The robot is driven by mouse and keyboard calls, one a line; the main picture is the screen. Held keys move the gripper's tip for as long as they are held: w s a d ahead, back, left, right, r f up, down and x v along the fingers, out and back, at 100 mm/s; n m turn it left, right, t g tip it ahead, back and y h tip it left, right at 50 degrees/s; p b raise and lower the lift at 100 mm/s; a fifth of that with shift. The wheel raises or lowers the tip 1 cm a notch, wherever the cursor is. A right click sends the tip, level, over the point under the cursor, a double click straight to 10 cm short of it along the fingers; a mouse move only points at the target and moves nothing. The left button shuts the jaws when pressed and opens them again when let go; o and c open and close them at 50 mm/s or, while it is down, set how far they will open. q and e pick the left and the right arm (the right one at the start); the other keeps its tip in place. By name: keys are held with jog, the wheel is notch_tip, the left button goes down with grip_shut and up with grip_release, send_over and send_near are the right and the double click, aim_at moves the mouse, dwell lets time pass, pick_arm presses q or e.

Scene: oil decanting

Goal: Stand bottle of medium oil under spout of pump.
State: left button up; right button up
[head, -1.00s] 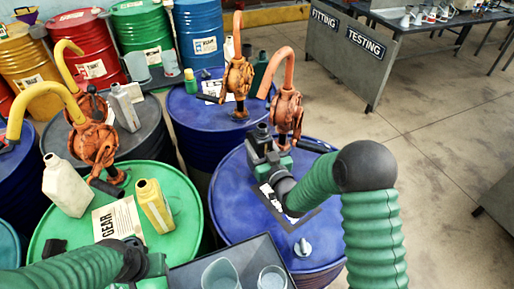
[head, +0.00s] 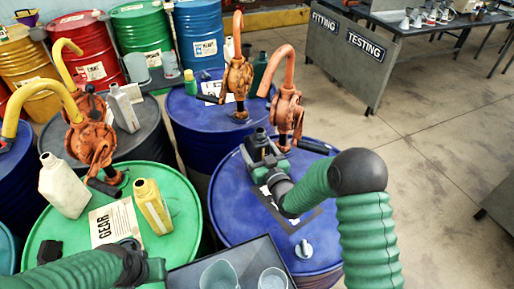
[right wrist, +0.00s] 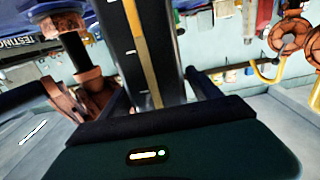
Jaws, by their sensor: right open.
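The dark grey bottle (head: 258,146) stands upright on the blue drum (head: 232,205), its mouth just below the spout end of the pump in the picture. The orange-red pump (head: 287,105) has a peach-coloured curved spout (head: 283,60). My right gripper (head: 264,163) is open around the lower part of the bottle. In the right wrist view the bottle (right wrist: 140,45), with a yellow strip, shows between the open fingers. The drum's label is largely covered by my arm. My left gripper (head: 158,268) is low at the left, its fingers mostly hidden.
A green drum (head: 185,215) at the left carries a cream bottle (head: 65,185) and a yellow bottle (head: 152,205). A tray (head: 262,250) with clear jugs is at the front. A second orange pump (head: 237,75) stands behind. A funnel (head: 303,248) sits on the blue drum's near edge.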

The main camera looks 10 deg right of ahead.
pick_arm(q)
jog(key=shift+b+x, duration=0.8)
jog(key=shift+b, duration=0.05)
pick_arm(e)
jog(key=s+d, duration=0.2)
jog(key=s, duration=0.9)
jog(key=shift+s+d, duration=0.15)
jog(key=shift+s, duration=0.25)
pick_arm(q)
jog(key=shift+s, duration=0.25)
